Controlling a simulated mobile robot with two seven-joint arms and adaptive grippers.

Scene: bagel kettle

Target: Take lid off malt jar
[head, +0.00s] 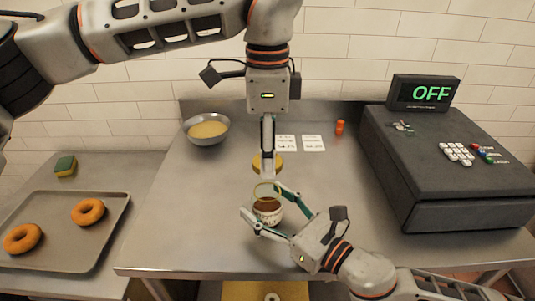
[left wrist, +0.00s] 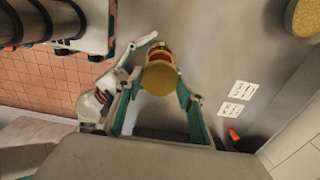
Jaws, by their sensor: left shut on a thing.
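The malt jar (head: 267,215) is a small glass jar with brown contents and a pale label. It is upright and its top is open. The round golden lid (head: 257,165) is above and behind the jar's mouth, apart from it. My left gripper (head: 267,165) points down and is shut on the lid. In the left wrist view the lid (left wrist: 160,80) sits between its fingertips and partly hides the jar (left wrist: 160,52). My right gripper (head: 262,200) has its fingers on either side of the jar; whether they press on it is unclear.
A metal bowl (head: 206,138) of yellow contents stands at the back left, paper cards (head: 313,143) and an orange bottle (head: 340,128) at the back. A black register (head: 435,165) fills the right. A tray (head: 65,198) with two bagels and a sponge (head: 66,166) are at left.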

